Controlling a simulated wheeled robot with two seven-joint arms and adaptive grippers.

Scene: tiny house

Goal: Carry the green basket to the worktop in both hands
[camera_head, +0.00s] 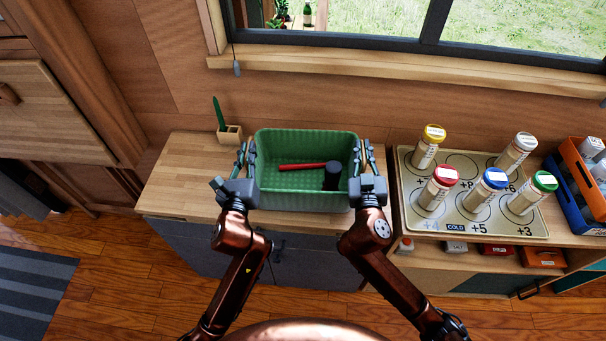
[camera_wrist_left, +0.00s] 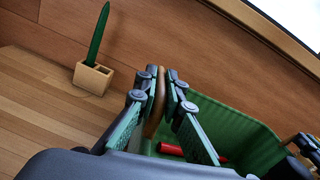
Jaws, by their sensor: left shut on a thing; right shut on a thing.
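The green basket (camera_head: 305,145) is over the wooden worktop (camera_head: 180,180) under the window. I cannot tell whether its base touches the surface. A mallet with a red handle (camera_head: 301,166) and a dark head lies inside. My left gripper (camera_head: 247,150) is shut on the basket's left side; the left wrist view shows its fingers (camera_wrist_left: 165,78) closed around a brown handle (camera_wrist_left: 155,105) on the green wall (camera_wrist_left: 240,130). My right gripper (camera_head: 364,150) is shut on the basket's right side. The right handle is mostly hidden by the fingers.
A small wooden block holding a green-handled tool (camera_head: 229,134) stands at the back left of the worktop. To the right, a tray (camera_head: 405,185) carries several lidded jars, with a blue and orange crate (camera_head: 575,205) beyond. The wall and window sill (camera_head: 400,75) are close behind.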

